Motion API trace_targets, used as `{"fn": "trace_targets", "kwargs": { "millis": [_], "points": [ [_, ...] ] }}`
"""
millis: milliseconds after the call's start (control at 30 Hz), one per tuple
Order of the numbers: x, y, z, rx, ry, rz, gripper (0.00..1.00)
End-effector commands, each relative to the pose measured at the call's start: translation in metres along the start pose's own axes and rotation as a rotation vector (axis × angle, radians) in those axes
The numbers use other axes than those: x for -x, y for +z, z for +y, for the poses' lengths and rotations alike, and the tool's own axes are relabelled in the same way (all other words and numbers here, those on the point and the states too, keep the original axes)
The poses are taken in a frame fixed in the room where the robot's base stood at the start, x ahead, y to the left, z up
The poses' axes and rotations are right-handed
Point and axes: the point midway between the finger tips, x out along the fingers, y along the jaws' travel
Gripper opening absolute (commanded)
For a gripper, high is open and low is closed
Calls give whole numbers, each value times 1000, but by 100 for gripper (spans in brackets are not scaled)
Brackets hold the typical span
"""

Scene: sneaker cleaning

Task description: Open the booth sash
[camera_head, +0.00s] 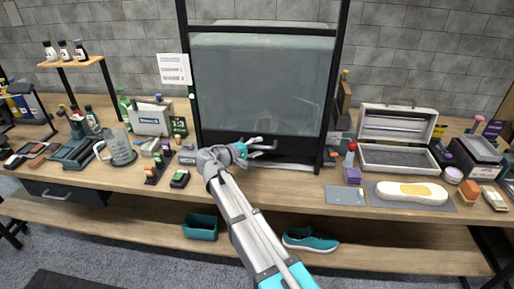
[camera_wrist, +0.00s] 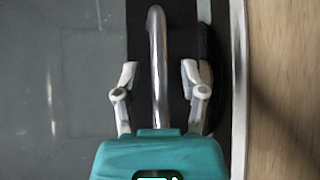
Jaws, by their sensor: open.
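The booth (camera_head: 184,60) stands at the middle of the bench in a tall black frame. Its grey glass sash (camera_head: 260,85) is down, with its dark bottom rail (camera_head: 300,149) close to the bench top. A curved metal handle bar (camera_wrist: 157,50) shows on the dark rail in the wrist view. My gripper (camera_head: 262,146) is at the rail in the head view. In the wrist view, my gripper (camera_wrist: 160,75) is open, with one finger on each side of the handle and visible gaps between. The handle is hard to make out in the head view.
A glass jug (camera_head: 119,147), a white box (camera_head: 151,118) and small bottles stand left of the booth. An open case (camera_head: 399,158) and a white sole-shaped item (camera_head: 411,193) on a mat are at right. A teal sneaker (camera_head: 310,241) and teal bin (camera_head: 200,227) sit on the lower shelf.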

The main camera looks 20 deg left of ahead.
Motion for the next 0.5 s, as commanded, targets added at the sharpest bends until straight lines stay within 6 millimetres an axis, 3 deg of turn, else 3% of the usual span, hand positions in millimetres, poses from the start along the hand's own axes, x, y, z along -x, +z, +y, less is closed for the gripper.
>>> {"fn": "trace_targets", "kwargs": {
  "millis": [133,400,500],
  "points": [
    [0,0,0,0,0,0,52],
    [0,0,0,0,0,0,2],
    [0,0,0,0,0,0,0]
  ]
}}
